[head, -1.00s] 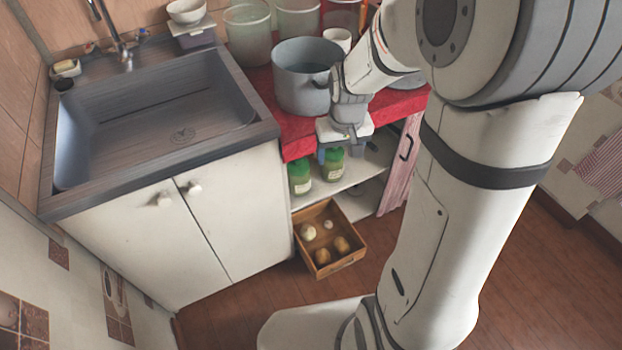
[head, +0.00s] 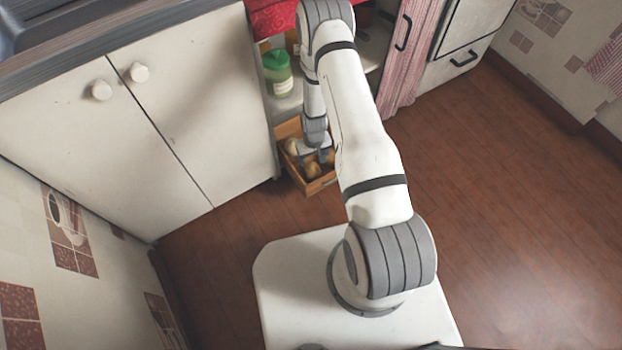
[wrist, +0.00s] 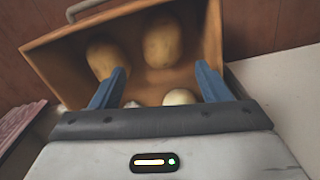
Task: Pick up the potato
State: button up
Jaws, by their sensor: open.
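Two brown potatoes lie in a wooden crate (wrist: 60,62). In the wrist view one potato (wrist: 162,42) lies ahead of the gap between my fingers, and the other potato (wrist: 106,58) lies to the left, near the left fingertip. My gripper (wrist: 160,70) is open and empty, its blue fingers reaching into the crate. In the head view the gripper (head: 317,156) is low over the crate (head: 320,184), partly hiding what is inside. One potato (head: 312,169) shows there beside the fingers.
A pale round vegetable (wrist: 180,97) and a small white one, mostly hidden, lie between my fingers and the palm. The crate stands on the wooden floor by a white cabinet (head: 190,110). A shelf with a green-lidded jar (head: 277,75) is behind it. Floor to the right is clear.

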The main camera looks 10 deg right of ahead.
aim_at(313, 170)
jog(key=f, duration=0.2)
jog(key=f+b, duration=0.1)
jog(key=f, duration=0.1)
jog(key=shift+s, duration=0.3)
notch_tip(313, 170, down, 6)
jog(key=b, duration=0.2)
jog(key=shift+a+r+b, duration=0.1)
jog(key=shift+a+b, duration=0.05)
jog(key=shift+b, duration=0.15)
jog(key=shift+r, duration=0.1)
jog(key=shift+c, duration=0.2)
jog(key=c, duration=0.8)
